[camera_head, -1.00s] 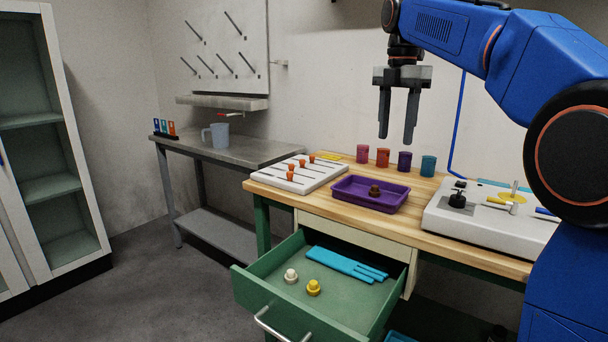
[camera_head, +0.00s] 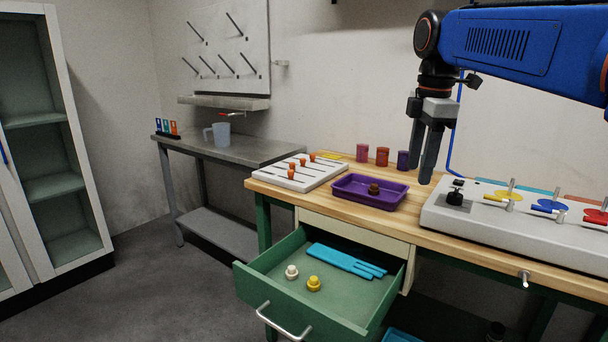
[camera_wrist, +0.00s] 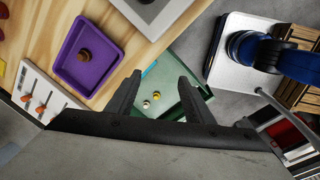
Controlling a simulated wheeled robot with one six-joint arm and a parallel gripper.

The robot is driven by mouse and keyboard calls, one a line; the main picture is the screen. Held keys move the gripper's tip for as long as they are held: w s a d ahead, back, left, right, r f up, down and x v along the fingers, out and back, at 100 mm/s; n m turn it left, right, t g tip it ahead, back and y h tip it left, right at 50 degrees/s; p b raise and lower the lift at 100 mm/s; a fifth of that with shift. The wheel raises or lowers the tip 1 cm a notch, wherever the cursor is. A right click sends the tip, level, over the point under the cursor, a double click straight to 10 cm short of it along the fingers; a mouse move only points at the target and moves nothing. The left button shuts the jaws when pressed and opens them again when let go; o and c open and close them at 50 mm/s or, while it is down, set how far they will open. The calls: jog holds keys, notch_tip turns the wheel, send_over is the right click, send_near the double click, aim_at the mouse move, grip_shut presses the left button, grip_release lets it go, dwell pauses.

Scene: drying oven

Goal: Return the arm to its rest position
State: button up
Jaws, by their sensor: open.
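My gripper (camera_head: 432,152) is open and empty, with its fingers pointing down above the wooden bench, just left of the grey valve panel in the head view. Its fingers hide the teal cup at the back. In the wrist view my gripper (camera_wrist: 158,92) shows its two dark fingers apart with nothing between them. My blue arm reaches in from the upper right.
A purple tray (camera_head: 347,196) holding a brown knob sits on the bench. The green drawer (camera_head: 332,300) stands open below, with a blue glove, a white knob and a yellow knob. The valve panel (camera_head: 560,232) is at right. Cups (camera_head: 382,157) stand at the back.

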jog(key=s+d+f+m+t, duration=0.1)
jog(key=s+d+f+m, duration=0.1)
jog(key=s+f+m, duration=0.7)
jog(key=s+d+f+m+t, duration=0.2)
jog(key=s+f+m, duration=0.7)
jog(key=s+f, duration=0.6)
notch_tip(320, 180, down, 4)
jog(key=shift+s+r, duration=0.15)
